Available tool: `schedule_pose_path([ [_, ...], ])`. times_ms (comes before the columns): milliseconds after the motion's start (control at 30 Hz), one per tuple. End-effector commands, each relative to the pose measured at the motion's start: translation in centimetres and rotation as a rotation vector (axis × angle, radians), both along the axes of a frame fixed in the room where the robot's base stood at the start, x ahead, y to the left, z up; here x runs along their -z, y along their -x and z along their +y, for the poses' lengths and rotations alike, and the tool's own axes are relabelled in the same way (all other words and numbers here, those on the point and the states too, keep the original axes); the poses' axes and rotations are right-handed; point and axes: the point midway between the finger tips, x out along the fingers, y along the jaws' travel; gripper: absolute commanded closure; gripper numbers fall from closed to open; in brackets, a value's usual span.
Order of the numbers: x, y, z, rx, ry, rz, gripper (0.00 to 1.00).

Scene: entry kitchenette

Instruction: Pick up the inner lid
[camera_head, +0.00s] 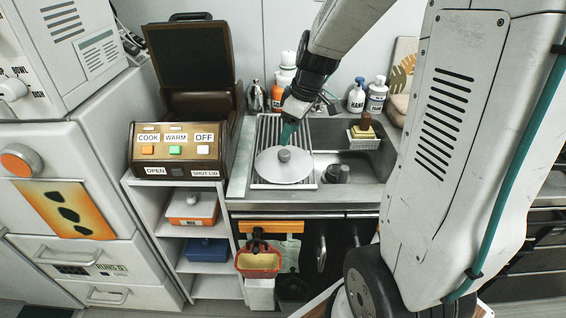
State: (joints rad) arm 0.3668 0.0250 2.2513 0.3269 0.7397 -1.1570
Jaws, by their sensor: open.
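The inner lid (270,172), a round light-grey disc with a dark grey knob in its middle, lies on the ribbed drainboard beside the sink. My gripper (288,135) points down just behind and above the knob, as seen in the head view. Its teal fingers are partly hidden by the wrist, and it is open with nothing seen between the fingers. I cannot tell exactly how far it is from the knob.
A brown cooker (178,150) with its lid raised stands left of the drainboard (262,132). A small dark cup (338,173) sits right of the lid. Bottles (356,95) and a sponge holder (362,140) stand around the sink. Shelves below hold several containers.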

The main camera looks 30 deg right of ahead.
Motion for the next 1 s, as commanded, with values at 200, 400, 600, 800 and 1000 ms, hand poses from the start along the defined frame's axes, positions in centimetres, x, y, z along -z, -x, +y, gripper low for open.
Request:
schedule_pose_path([
  [200, 2.0, -1.1, -1.0, -0.022, 0.005, -0.009, 0.42],
  [400, 4.3, -1.6, -0.6, -0.025, 0.006, -0.007, 0.42],
  [600, 7.2, -2.3, -0.2, -0.024, 0.005, -0.007, 0.42],
  [800, 8.5, -2.7, 0.0, -0.023, 0.006, -0.010, 0.42],
  [1000, 8.5, -2.7, 0.0, -0.023, 0.007, -0.011, 0.44],
])
